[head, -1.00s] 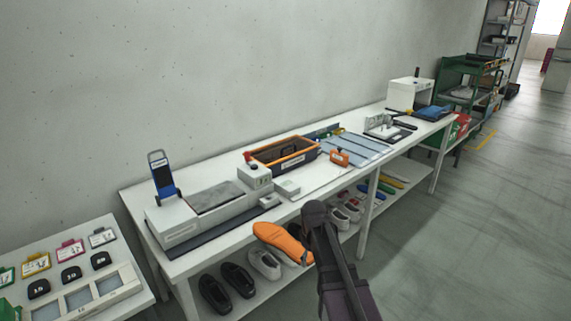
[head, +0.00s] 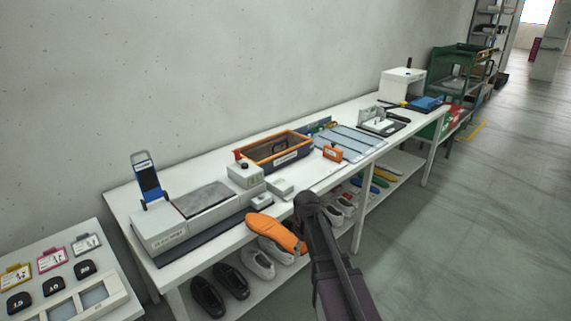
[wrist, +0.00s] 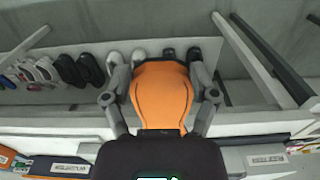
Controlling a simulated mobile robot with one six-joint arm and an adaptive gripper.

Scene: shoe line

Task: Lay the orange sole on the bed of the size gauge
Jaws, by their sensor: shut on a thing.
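The orange sole (head: 275,232) is held at the end of my gripper (head: 303,218), in the air by the front edge of the bench. In the wrist view my gripper (wrist: 160,82) has a finger on each side of the sole (wrist: 163,98), shut on it. A long white device (head: 195,222) with a flat grey bed (head: 202,199) on top stands at the bench's left end, beyond and left of the sole. It looks like the size gauge, but its label is too small to read. The bed is bare.
On the white bench (head: 120,203), a small white box (head: 281,188), an orange-rimmed crate (head: 283,157) and an orange block (head: 329,153) stand right of the device. Shoes (head: 231,280) fill the shelf below. Open floor lies right.

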